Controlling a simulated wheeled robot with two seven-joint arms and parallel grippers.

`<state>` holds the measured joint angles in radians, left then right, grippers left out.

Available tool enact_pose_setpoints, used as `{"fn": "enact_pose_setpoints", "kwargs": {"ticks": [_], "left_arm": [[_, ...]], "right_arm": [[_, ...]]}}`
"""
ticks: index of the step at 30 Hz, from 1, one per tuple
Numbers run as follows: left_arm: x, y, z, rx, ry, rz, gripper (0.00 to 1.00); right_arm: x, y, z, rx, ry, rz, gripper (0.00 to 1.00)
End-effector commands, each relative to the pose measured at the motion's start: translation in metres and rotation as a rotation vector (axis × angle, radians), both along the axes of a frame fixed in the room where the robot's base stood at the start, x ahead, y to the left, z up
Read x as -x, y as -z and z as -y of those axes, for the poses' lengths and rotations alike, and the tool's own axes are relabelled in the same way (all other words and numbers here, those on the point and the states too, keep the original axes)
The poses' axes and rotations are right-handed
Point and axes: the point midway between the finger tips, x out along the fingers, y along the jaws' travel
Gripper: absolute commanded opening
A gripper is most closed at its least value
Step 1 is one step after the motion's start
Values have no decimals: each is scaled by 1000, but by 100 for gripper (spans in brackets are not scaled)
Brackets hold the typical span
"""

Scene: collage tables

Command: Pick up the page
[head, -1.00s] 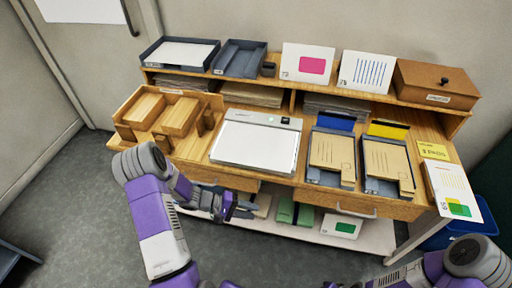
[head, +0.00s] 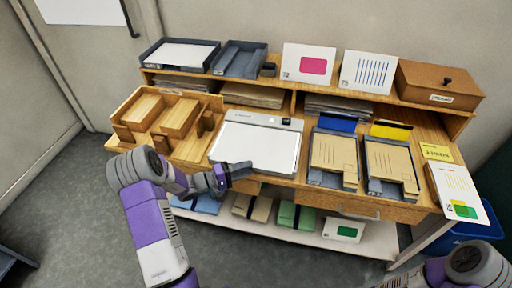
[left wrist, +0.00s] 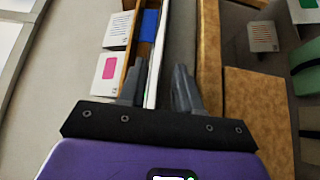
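A white sheet-like surface (head: 258,146), perhaps the page, lies on the flat grey scanner-like device (head: 287,121) in the middle of the desk. I cannot tell a loose page from the device's own top. My left gripper (head: 242,171) is at the front edge of this device. In the left wrist view my left gripper (left wrist: 157,86) is open. A thin white edge (left wrist: 153,60) shows between its fingers, with no clear contact. My right gripper is out of view; only part of the right arm shows at the lower right.
A wooden sorter (head: 157,118) stands left of the device. Grey trays with brown folders (head: 333,153) stand to the right. Cards with a pink patch (head: 313,66) and blue stripes (head: 367,72) lean on the upper shelf. Another card (head: 459,190) lies at the desk's right edge.

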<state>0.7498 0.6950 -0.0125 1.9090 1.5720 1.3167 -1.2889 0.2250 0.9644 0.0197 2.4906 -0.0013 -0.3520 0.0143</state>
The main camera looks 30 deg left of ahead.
Motion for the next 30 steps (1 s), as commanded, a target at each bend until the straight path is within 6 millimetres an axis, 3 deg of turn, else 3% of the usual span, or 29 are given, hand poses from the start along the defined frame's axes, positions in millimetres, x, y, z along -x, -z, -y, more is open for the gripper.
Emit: {"fn": "enact_pose_setpoints", "kwargs": {"ticks": [7, 13, 25, 30], "left_arm": [[-1, 0, 1, 1, 0, -1, 31], [-1, 0, 1, 1, 0, -1, 1], [-1, -1, 1, 0, 0, 0, 0], [-1, -22, 0, -1, 0, 3, 0]], "right_arm": [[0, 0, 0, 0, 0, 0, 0], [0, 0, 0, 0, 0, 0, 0], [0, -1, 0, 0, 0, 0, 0], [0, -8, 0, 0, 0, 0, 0]]}}
